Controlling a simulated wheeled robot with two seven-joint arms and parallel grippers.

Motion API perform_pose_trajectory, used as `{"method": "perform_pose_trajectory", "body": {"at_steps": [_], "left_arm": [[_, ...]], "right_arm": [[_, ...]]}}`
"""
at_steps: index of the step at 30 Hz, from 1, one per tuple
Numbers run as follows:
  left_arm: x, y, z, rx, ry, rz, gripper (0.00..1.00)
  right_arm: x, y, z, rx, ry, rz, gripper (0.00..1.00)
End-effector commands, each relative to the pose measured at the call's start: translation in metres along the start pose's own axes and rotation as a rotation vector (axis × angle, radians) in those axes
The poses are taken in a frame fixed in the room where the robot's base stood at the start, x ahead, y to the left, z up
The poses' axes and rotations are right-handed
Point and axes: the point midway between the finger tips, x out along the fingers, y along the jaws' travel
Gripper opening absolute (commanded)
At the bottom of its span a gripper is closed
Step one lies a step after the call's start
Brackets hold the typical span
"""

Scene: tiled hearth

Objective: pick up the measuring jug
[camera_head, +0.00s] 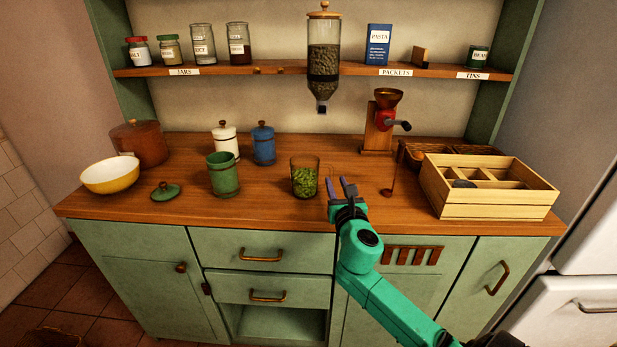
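The measuring jug (305,181) appears to be the clear glass vessel standing upright on the wooden worktop, near its middle, with green contents in its lower part. My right gripper (340,183) is just to the right of the jug, over the front part of the worktop. Its two dark fingers are apart with nothing seen between them, and they look clear of the glass. My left gripper is not in view.
A green canister (223,176) stands left of the jug, its green lid (165,191) lying beside it. White (225,140) and blue (263,145) canisters stand behind. A hanging dispenser (323,65) is above. A grinder (379,128) and wooden box (490,203) are right.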

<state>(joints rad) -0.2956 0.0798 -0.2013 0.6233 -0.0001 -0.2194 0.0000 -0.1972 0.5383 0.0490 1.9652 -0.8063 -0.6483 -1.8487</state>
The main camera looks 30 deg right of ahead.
Motion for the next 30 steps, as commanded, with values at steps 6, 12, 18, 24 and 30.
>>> {"method": "perform_pose_trajectory", "body": {"at_steps": [6, 12, 18, 24, 30], "left_arm": [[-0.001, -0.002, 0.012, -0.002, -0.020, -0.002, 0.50], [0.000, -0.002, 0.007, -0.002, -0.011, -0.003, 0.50], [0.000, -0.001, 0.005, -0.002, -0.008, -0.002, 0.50], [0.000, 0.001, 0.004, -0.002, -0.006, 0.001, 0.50], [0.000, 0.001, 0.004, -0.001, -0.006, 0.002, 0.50]], "right_arm": [[0.032, -0.001, 0.000, 0.002, 0.000, -0.002, 0.33], [0.068, -0.002, -0.002, 0.004, 0.002, 0.000, 0.33], [0.072, -0.001, -0.003, 0.001, 0.003, 0.001, 0.33], [0.071, -0.002, -0.003, 0.002, 0.003, 0.001, 0.00], [0.071, -0.001, -0.003, 0.002, 0.003, 0.002, 0.00]]}}
